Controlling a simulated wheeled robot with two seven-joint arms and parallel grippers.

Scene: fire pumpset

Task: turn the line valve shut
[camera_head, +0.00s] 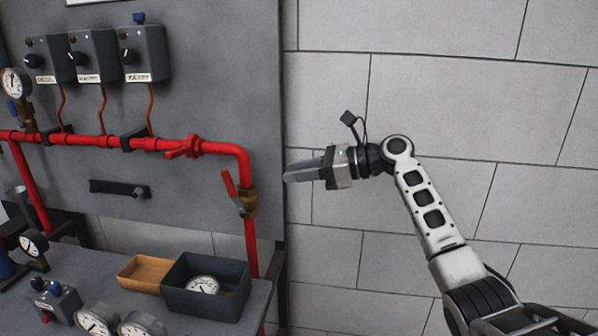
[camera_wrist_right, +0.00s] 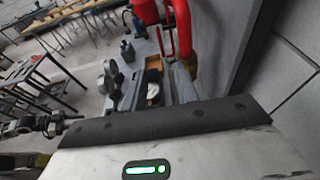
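A brass valve (camera_head: 248,201) sits on the vertical red pipe at the right edge of the grey panel. Its red lever (camera_head: 228,183) stands up, tilted a little left of the pipe. Another red fitting with a handle (camera_head: 186,149) is on the horizontal pipe, further left. My right gripper (camera_head: 287,177) is in the air to the right of the brass valve, pointing left at about lever height and apart from it. Its fingers overlap from the side, so their opening is unclear. In the right wrist view red pipework (camera_wrist_right: 183,28) shows beyond the gripper. My left gripper does not show clearly.
Below the valve, a bench holds a dark bin (camera_head: 205,302) with a gauge (camera_head: 203,285) in it, a wooden tray (camera_head: 146,272) and several loose gauges. Three control boxes (camera_head: 143,55) hang on the panel. The block wall (camera_head: 430,100) behind my right arm is bare.

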